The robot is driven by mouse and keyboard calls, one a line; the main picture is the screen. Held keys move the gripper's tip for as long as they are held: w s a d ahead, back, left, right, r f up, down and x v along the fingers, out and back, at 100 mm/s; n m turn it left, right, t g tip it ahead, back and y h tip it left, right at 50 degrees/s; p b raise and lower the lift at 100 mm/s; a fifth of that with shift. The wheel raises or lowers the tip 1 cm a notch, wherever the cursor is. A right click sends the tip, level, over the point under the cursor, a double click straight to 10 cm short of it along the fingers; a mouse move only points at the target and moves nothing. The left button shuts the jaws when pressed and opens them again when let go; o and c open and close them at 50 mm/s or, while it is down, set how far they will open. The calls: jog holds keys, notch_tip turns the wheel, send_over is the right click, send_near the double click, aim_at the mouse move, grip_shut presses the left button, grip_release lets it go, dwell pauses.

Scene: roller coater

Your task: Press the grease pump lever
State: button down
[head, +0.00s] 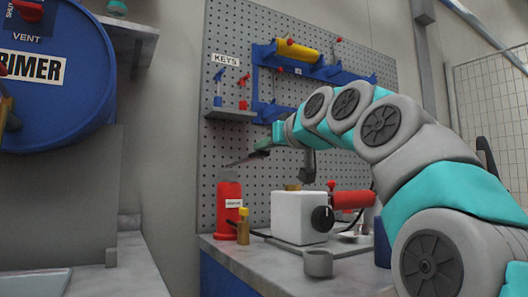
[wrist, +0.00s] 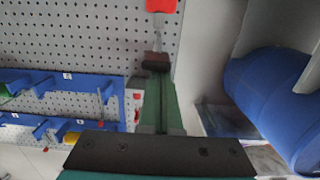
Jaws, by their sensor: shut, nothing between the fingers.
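The red grease pump (head: 229,206) stands upright on the bench, left of the white machine. Its thin metal lever (head: 238,161) slants up to the right from the pump top. My gripper (head: 260,151) is shut, at the raised outer end of the lever. In the wrist view a red part (wrist: 161,5) at the top edge, seemingly of the pump, has a metal rod (wrist: 158,35) running to the fingertips of my gripper (wrist: 157,64). The tips overlap the lever's end there; I cannot tell whether they touch it.
A white machine (head: 299,217) with a black knob and red cylinder stands right of the pump. A small amber bottle (head: 243,227) and a grey cup (head: 318,263) stand in front. A pegboard (head: 225,140) is behind. A blue drum (head: 60,75) is left.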

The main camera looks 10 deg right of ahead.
jog(key=v, duration=1)
jog(key=shift+r, duration=0.25)
dwell(1.2)
dwell(1.2)
